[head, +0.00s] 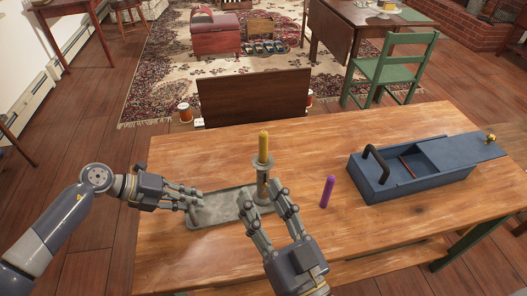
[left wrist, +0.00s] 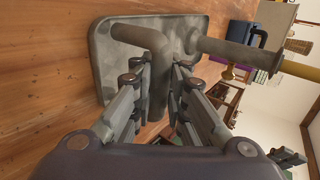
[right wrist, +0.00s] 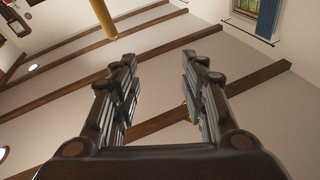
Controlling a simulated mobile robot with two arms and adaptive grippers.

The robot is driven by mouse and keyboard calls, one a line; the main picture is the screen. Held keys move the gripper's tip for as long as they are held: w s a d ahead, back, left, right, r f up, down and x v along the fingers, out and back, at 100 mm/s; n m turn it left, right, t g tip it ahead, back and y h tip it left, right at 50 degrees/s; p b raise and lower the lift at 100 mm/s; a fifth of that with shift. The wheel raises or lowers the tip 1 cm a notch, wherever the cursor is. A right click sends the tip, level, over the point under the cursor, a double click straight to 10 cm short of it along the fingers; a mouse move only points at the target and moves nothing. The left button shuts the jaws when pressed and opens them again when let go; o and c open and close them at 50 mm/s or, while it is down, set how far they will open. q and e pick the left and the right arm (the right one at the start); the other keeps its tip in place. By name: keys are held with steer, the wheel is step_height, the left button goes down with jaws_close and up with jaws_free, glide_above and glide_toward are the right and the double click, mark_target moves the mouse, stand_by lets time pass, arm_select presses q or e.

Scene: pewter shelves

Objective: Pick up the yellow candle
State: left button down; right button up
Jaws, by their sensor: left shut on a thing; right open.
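The yellow candle (head: 263,146) stands upright in a grey metal candlestick (head: 262,180) on a grey tray-like base (head: 222,210) on the wooden table. My left gripper (head: 197,198) is shut on the grey curved handle (left wrist: 240,74) at the left of the base. The candle also shows at the right edge of the left wrist view (left wrist: 300,69). My right gripper (head: 263,192) is open and empty, in front of the candlestick in the head view. In the right wrist view the candle (right wrist: 103,18) shows at the top, beyond the open fingers and not between them.
A purple candle-like stick (head: 327,191) stands upright right of the candlestick. A blue box (head: 385,186) with a dark handle and a slid-open lid (head: 455,150) lies on the right of the table (head: 320,140). A dark wooden panel (head: 253,97) rises beyond the far edge.

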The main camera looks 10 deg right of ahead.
mark_target(265, 152)
steer(key=w+d+f+h, duration=0.1)
steer(key=w, duration=0.3)
steer(key=w+d+f+g+h, duration=0.1)
steer(key=w+f, duration=0.1)
steer(key=w, duration=0.2)
steer(key=w+d+f+g+h, duration=0.1)
steer(key=w+f+h, duration=0.1)
steer(key=w, duration=0.2)
steer(key=shift+w+d, duration=0.15)
steer(key=shift+d, duration=0.05)
steer(key=shift+w+r, duration=0.15)
steer(key=shift+w, duration=2.5)
steer(key=shift+c, duration=0.2)
jaws_close()
